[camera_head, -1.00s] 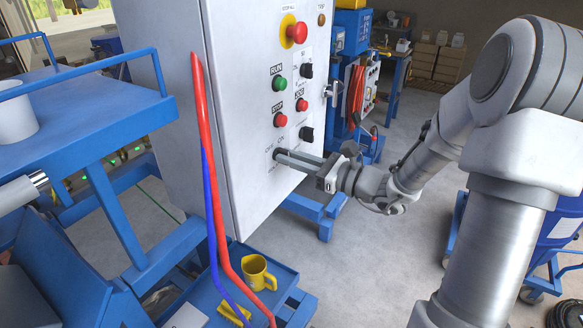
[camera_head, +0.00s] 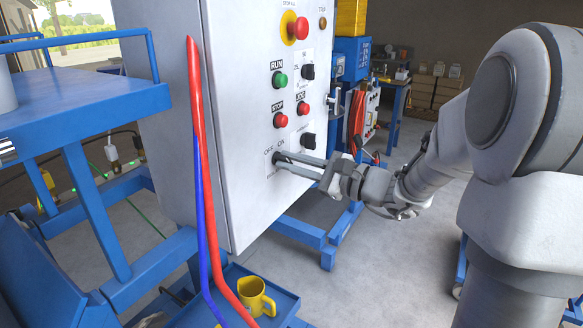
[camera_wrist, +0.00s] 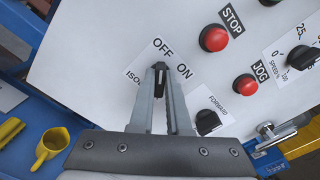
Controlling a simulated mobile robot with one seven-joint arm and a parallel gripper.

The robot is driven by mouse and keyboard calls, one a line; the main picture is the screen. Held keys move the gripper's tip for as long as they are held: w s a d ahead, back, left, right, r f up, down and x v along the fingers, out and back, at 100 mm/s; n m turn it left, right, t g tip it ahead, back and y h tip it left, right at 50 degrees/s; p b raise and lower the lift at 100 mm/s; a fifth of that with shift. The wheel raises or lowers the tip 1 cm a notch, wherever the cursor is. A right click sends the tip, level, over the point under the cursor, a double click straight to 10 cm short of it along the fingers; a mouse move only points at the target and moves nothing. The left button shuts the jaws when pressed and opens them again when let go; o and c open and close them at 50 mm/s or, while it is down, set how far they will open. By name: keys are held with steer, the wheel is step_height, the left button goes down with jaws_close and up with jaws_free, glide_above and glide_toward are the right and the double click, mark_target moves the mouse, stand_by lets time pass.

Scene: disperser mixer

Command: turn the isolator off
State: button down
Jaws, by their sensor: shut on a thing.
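The isolator is a black rotary knob (camera_wrist: 159,84) on the lower part of the white control panel (camera_wrist: 95,70). OFF and ON are printed by it, with partly covered isolator lettering at the left. My gripper (camera_head: 277,158) reaches the panel from the right in the head view. In the wrist view its two fingers are shut on the knob, which is mostly hidden between them.
Above are a red stop button (camera_head: 280,120), a green run button (camera_head: 280,80), a red jog button (camera_head: 303,108) and a forward selector (camera_head: 308,140). Red and blue hoses (camera_head: 204,180) hang at the panel's left edge. A yellow mug (camera_head: 255,297) stands on a blue tray below.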

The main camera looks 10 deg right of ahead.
stand_by(0.3)
steer(key=c, duration=0.9)
jaws_free()
steer(key=v, duration=1.7)
steer(key=shift+s+d+r, duration=0.1)
steer(key=shift+s+d, duration=0.1)
